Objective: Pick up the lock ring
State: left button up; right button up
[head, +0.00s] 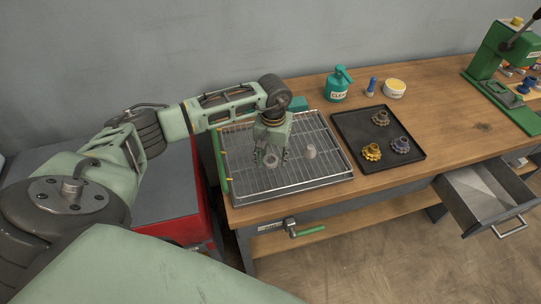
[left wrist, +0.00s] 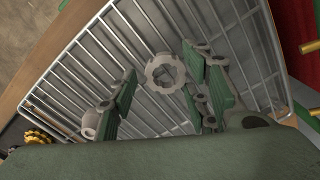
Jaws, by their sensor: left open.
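The lock ring (left wrist: 165,73) is a grey notched ring with a round hole. It lies on a wire rack (head: 325,137) over a tray on the workbench, and it also shows in the head view (head: 271,160). My left gripper (head: 270,154) points down over the rack, open and empty. In the left wrist view its green fingers (left wrist: 160,88) stand on both sides of the ring, apart from it. The height of the fingertips above the rack is hard to tell. My right gripper is in neither view.
A small pale cylinder (head: 310,151) stands on the rack right of the gripper. A black tray (head: 378,137) with three sprockets lies further right. A drawer (head: 487,196) hangs open.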

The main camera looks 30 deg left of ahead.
pick_arm(q)
jog(key=shift+f, duration=0.15)
grip_shut()
dwell(0.4)
jog(key=shift+r, duration=0.2)
